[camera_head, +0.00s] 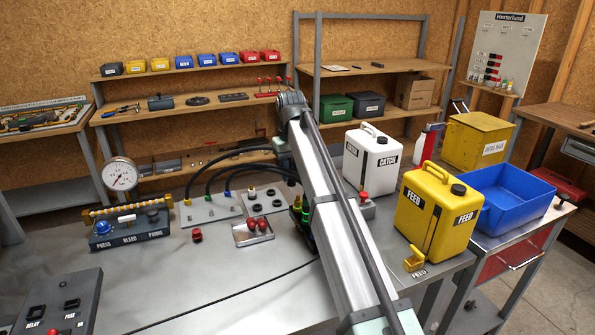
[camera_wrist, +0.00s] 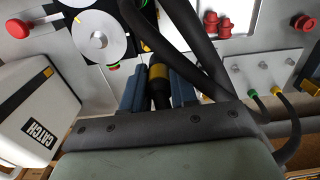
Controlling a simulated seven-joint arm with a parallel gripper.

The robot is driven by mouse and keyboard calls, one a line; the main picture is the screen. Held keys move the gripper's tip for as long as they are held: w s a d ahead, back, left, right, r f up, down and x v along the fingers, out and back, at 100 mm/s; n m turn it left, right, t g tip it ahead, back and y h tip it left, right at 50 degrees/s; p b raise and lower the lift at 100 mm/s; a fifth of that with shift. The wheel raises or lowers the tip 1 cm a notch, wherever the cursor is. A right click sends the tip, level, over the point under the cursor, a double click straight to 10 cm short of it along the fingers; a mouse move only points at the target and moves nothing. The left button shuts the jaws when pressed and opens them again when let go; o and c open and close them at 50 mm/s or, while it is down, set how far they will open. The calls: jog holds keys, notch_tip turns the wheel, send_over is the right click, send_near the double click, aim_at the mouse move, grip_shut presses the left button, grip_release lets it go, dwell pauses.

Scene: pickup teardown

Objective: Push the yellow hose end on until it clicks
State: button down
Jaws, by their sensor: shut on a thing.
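In the wrist view my gripper (camera_wrist: 158,88) has its blue fingers shut on either side of a black hose end with a yellow band (camera_wrist: 157,72). The far tip of this hose end is at the white-and-black disc fittings; I cannot tell whether it is seated on one. A green ring shows under a disc (camera_wrist: 98,40) just left of it.
Black hoses (camera_wrist: 203,45) pass close right of my gripper. A plate (camera_head: 210,210) holds hose ends with blue, green and yellow bands. A white CATCH can (camera_head: 370,165) and yellow FEED can (camera_head: 432,215) stand right of my arm. A tray with red caps (camera_head: 252,232) lies left.

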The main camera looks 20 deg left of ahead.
jog(key=s+a+f, duration=0.1)
jog(key=s+a, duration=0.3)
jog(key=a, duration=0.6)
jog(key=s+a+f, duration=0.2)
jog(key=s+a, duration=0.3)
jog(key=a, duration=0.4)
jog(key=s+a+f, duration=0.2)
jog(key=s+a, duration=0.3)
jog(key=a, duration=0.5)
jog(key=shift+a, duration=0.35)
jog(key=shift+s+f, duration=0.1)
jog(key=shift+f, duration=2.35)
jog(key=shift+f, duration=1.45)
jog(key=c, duration=0.8)
grip_release()
